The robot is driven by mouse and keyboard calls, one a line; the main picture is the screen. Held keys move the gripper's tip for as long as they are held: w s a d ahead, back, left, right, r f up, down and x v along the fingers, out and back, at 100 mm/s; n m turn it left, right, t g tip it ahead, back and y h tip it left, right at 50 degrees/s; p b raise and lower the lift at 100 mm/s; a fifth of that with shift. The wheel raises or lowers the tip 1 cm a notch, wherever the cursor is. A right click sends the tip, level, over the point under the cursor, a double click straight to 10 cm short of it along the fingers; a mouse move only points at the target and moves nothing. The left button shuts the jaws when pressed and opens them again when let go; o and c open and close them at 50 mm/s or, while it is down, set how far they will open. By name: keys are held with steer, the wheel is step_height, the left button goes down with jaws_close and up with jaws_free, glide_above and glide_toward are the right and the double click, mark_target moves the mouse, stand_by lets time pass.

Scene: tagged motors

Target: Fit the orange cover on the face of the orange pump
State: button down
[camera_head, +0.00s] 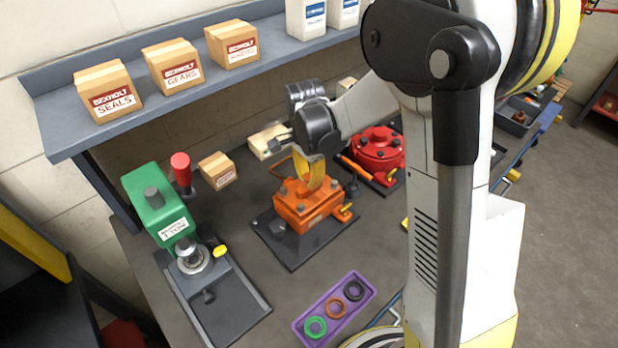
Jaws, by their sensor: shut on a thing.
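The orange pump (307,210) sits on a dark base plate (288,253) in the middle of the bench. My gripper (314,183) points down at the pump's top, with a yellow finger visible. It is shut on the orange cover (294,187), a flat orange piece with dark bolt heads at the top of the pump. The cover and pump body are the same orange, so I cannot tell whether the cover is seated or a little above the face. My gripper hides part of the cover.
A green press (155,205) stands at left, and a red pump (378,155) behind right. A purple tray (322,296) with green, brown and black rings lies in front. A small carton (217,171) sits behind. A shelf (180,96) with boxes overhangs the back.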

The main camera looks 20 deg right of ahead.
steer(key=shift+s+d+f+b, duration=0.1)
steer(key=shift+s+f+b, duration=0.05)
steer(key=shift+f+b, duration=0.4)
steer(key=shift+r, duration=0.25)
stand_by(0.4)
stand_by(0.4)
steer(key=shift+f+b, duration=0.45)
steer(key=shift+b, duration=0.05)
stand_by(0.3)
steer(key=shift+r, duration=0.3)
stand_by(0.3)
stand_by(0.3)
steer(key=shift+f+b, duration=0.45)
steer(key=shift+b, duration=0.05)
steer(key=c, duration=1.2)
jaws_free()
steer(key=shift+c, duration=0.2)
